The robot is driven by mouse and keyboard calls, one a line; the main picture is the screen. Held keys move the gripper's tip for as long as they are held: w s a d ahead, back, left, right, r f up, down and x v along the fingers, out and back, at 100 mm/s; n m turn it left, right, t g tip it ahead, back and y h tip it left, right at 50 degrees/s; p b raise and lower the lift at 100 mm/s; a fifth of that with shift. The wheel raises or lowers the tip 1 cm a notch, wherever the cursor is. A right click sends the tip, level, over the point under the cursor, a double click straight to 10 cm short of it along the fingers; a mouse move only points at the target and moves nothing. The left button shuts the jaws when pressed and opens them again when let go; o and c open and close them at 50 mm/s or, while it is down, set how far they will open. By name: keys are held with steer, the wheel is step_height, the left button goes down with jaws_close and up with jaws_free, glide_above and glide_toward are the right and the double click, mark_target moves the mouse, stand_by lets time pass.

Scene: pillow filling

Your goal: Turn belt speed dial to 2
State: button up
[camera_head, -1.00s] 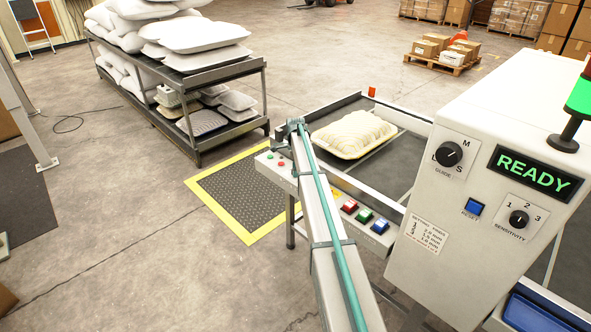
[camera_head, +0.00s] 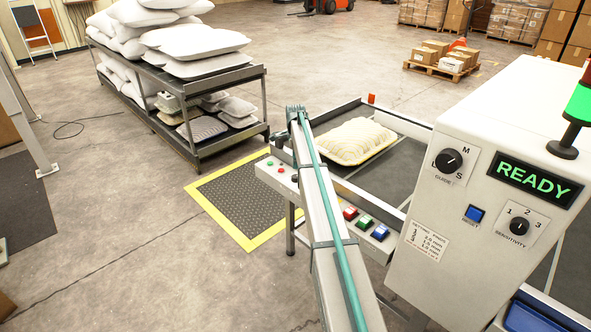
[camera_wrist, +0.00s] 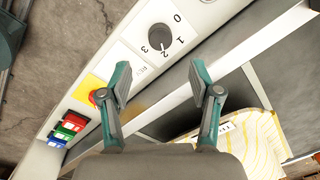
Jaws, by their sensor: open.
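The belt speed dial (camera_wrist: 160,37) is a round grey knob on a white plate marked 0, 1, 2 and 3 in the wrist view. The knob lies above the gap between the fingertips in the picture, and nothing is between the fingers. In the head view my gripper (camera_head: 296,114) is over the conveyor's side rail, and my arm hides the dial there.
Near the dial are a red stop button (camera_wrist: 98,96) and red, green and blue buttons (camera_wrist: 66,128). A striped pillow (camera_head: 355,141) lies on the belt. A control box (camera_head: 478,190) reading READY stands at the right. A pillow rack (camera_head: 203,82) stands at the left.

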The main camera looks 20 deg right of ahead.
steer(key=shift+s+r, duration=0.1)
steer(key=shift+r, duration=1.5)
